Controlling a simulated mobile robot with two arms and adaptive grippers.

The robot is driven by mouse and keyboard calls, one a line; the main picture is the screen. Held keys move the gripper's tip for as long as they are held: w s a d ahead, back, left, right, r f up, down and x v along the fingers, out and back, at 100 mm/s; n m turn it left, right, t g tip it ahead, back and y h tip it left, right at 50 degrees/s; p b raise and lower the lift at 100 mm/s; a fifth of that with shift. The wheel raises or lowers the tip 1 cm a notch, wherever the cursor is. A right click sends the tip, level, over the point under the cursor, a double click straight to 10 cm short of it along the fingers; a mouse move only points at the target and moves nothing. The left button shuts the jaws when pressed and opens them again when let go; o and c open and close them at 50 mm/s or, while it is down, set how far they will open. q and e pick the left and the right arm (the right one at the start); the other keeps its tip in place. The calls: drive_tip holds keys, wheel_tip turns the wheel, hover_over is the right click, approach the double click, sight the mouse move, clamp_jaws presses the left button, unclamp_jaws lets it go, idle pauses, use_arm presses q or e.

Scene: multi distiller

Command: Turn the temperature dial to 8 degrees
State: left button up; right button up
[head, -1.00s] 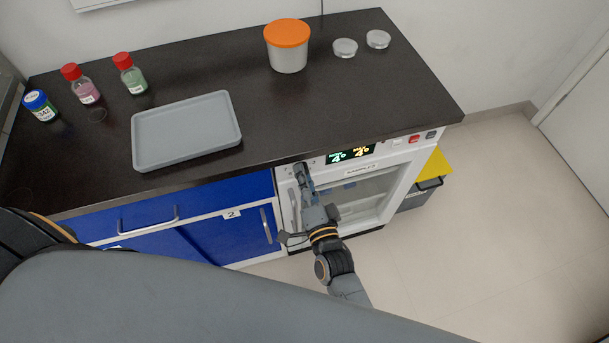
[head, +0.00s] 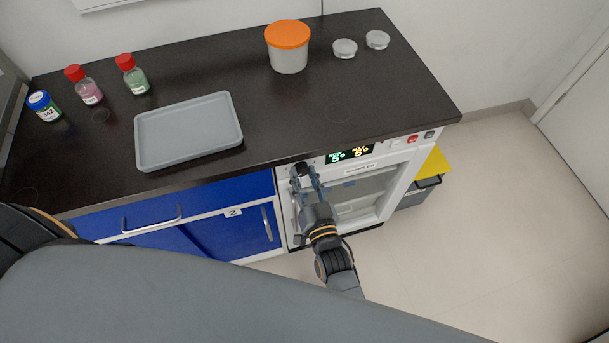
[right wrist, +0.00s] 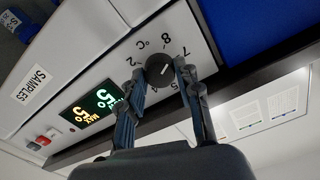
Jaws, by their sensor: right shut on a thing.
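The black round temperature dial (right wrist: 160,68) shows in the right wrist view on the white front panel of the under-counter fridge (head: 390,188). Printed numbers around it include 7 and 8, with a °C mark. A light pointer line shows on the dial. My right gripper (right wrist: 162,78) is shut on the dial, one finger on each side. The display (head: 350,153) reads 5° in green and 5° in yellow. My left gripper is out of view.
The dark counter edge overhangs just above the panel. A grey tray (head: 145,160), an orange-lidded tub (head: 289,58) and several bottles stand on the counter. A red button (head: 412,139) is at the panel's right.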

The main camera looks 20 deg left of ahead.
drive_tip(key=shift+f+n, duration=0.1)
drive_tip(key=shift+n, duration=0.7)
drive_tip(key=o, duration=1.2)
drive_tip(key=shift+c, duration=0.2)
drive_tip(key=v, duration=1.2)
